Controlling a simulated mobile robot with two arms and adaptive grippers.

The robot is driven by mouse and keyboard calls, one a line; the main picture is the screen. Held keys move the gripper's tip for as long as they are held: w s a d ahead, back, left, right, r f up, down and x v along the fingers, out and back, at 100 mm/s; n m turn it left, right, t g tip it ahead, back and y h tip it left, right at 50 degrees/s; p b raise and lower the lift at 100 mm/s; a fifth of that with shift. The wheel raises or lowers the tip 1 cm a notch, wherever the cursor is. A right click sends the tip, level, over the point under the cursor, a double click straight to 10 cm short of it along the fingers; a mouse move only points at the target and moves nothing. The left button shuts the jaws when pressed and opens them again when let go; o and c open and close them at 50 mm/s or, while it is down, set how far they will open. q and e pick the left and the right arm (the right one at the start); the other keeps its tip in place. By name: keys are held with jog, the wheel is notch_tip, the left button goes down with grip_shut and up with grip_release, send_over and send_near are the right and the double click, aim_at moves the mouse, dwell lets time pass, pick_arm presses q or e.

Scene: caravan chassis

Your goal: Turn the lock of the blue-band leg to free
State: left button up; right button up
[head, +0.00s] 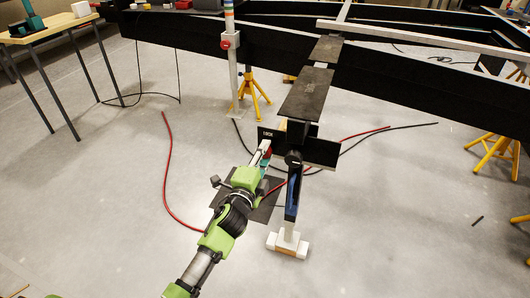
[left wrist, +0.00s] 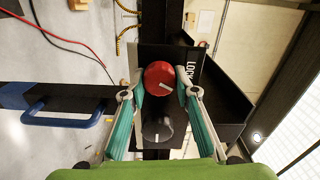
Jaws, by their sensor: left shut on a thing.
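The red lock knob (left wrist: 159,77) sits on a dark plate marked LOCK (left wrist: 191,72), with a pale line on its face pointing right and slightly up. My left gripper (left wrist: 160,88) has its fingertips on both sides of this knob, shut on it. In the head view my left gripper (head: 265,153) is at the dark LOCK plate (head: 271,138) on the front of the chassis. Its fingers partly hide the knob there. A leg with a blue part (head: 293,192) stands just right of the gripper, on a white foot (head: 288,244). My right gripper is not in view.
A dark knob (left wrist: 157,131) lies below the red one in the wrist view, and a blue handle (left wrist: 60,112) is at left. A striped post with a red knob (head: 230,41) and a yellow stand (head: 255,88) are behind. Red hose (head: 167,170) lies on open floor.

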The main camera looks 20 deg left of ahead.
pick_arm(q)
jog(key=n+p, duration=0.2)
jog(key=n, duration=0.3)
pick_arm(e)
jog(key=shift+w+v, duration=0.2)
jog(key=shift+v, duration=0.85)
pick_arm(q)
jog(key=shift+n, duration=0.3)
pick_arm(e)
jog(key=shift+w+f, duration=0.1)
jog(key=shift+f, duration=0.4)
pick_arm(q)
jog(key=o, duration=1.1)
jog(key=shift+a, duration=0.1)
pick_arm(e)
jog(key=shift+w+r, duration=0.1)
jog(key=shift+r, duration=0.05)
pick_arm(q)
jog(key=s, duration=1.2)
jog(key=shift+a, duration=0.2)
